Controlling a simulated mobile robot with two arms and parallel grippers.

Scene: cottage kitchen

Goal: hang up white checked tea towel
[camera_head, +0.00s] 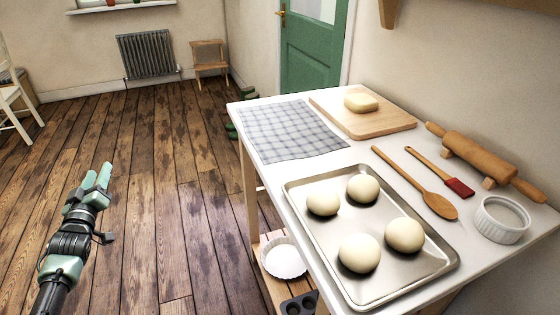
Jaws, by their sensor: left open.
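The white checked tea towel (290,131) lies spread flat on the far left part of the white worktop (270,178). Its left edge runs close to the worktop's left edge. My left gripper (97,180) is open and empty over the wooden floor, left of the worktop and well apart from the towel. My right gripper is not in view. No hook or rail for the towel can be made out.
A metal tray (398,286) with several dough balls fills the near worktop. A wooden board (390,121) with dough (361,102), a wooden spoon (425,188), a red brush (440,172), a rolling pin (485,160) and a ramekin (502,220) stand around.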

